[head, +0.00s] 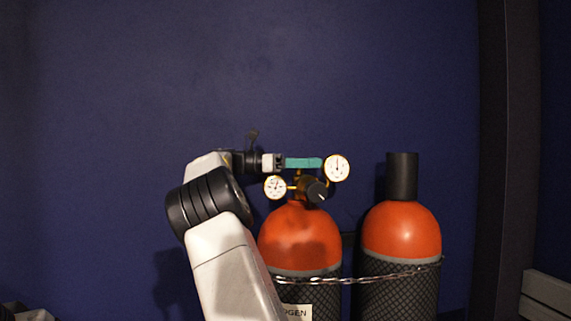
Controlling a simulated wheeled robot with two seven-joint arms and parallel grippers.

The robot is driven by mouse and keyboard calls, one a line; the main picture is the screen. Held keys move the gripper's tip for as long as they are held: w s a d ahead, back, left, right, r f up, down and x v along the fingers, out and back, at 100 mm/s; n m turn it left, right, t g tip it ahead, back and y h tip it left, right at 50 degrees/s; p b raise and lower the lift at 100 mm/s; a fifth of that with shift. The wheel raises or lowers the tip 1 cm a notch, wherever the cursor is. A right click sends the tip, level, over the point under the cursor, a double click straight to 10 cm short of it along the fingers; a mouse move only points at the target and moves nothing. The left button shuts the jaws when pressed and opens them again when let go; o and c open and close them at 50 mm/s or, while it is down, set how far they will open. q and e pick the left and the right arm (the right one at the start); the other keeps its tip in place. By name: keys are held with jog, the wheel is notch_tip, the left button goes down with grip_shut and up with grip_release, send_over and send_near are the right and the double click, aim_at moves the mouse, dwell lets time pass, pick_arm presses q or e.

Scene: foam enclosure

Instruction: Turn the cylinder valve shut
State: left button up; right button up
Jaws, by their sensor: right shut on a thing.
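The left orange-topped gas cylinder (300,233) stands upright with a regulator on top. Two round gauges, a left one (275,187) and a right one (337,167), and a dark knob (317,191) belong to this regulator. A flat teal valve handle (304,163) lies level above the regulator, between the gauges. My right gripper (281,163) reaches in from the left at handle height and is shut on the teal handle's left end. The finger contact is small and hard to make out. My left gripper is not in view.
A second orange-topped cylinder (402,230) with a black cap (402,176) stands at right. A chain (358,279) runs across both cylinders. The dark blue wall (330,70) is behind. A grey slatted object (547,292) is at lower right.

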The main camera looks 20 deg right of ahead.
jog(key=shift+s+a+f+m+g+y, duration=0.1)
jog(key=shift+s+m+g+y, duration=0.05)
jog(key=shift+m+g+y, duration=0.7)
jog(key=shift+s+a+m+g+y, duration=0.15)
jog(key=shift+m+g+y, duration=0.35)
jog(key=shift+g, duration=0.65)
jog(key=shift+s+m+g+y, duration=0.1)
jog(key=shift+m+g+y, duration=0.25)
jog(key=shift+m+g, duration=0.15)
jog(key=o, duration=1.4)
jog(key=shift+c, duration=0.2)
jog(key=shift+n+t, duration=0.35)
jog(key=shift+t, duration=0.05)
